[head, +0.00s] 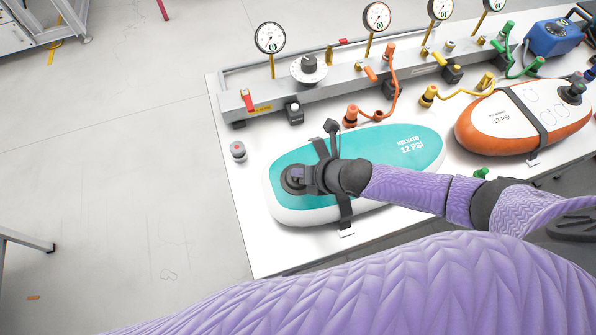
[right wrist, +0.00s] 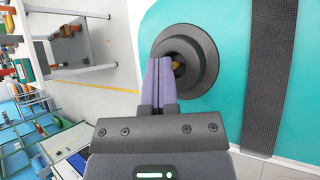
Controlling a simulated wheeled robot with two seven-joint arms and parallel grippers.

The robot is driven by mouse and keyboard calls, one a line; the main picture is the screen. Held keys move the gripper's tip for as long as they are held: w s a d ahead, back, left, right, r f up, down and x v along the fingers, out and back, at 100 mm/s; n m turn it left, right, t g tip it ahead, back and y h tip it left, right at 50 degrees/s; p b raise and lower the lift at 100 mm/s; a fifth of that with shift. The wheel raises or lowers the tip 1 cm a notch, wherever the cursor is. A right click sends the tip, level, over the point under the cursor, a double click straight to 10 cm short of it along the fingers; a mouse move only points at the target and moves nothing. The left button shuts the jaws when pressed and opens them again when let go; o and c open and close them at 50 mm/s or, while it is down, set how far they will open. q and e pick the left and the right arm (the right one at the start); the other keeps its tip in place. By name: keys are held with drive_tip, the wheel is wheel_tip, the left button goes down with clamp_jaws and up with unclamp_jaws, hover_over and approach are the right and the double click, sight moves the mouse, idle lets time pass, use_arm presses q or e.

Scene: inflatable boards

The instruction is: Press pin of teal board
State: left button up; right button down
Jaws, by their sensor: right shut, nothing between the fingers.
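The teal board (head: 390,150) lies on the white table, teal on top with a white rim, marked 12 PSI. A black strap (head: 344,205) crosses it. Its round dark valve (head: 290,180) is near its left end; in the right wrist view the valve (right wrist: 205,60) shows a dark ring with a small yellowish pin (right wrist: 178,64) inside, partly hidden by the fingers. My right gripper (head: 298,176) is shut and empty, its purple fingertips (right wrist: 160,62) over the valve opening. Whether they touch the pin I cannot tell. My left gripper is not in view.
An orange board (head: 490,130) lies to the right on the table (head: 240,195). A grey manifold (head: 330,82) with gauges, knobs and hoses runs along the back. A red-topped button (head: 238,150) stands left of the teal board. Floor is open to the left.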

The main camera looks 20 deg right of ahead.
drive_tip(key=shift+r+p, duration=1.05)
drive_tip(key=shift+r, duration=0.05)
wheel_tip(320, 180, up, 6)
drive_tip(key=p, duration=0.5)
drive_tip(key=shift+p, duration=0.4)
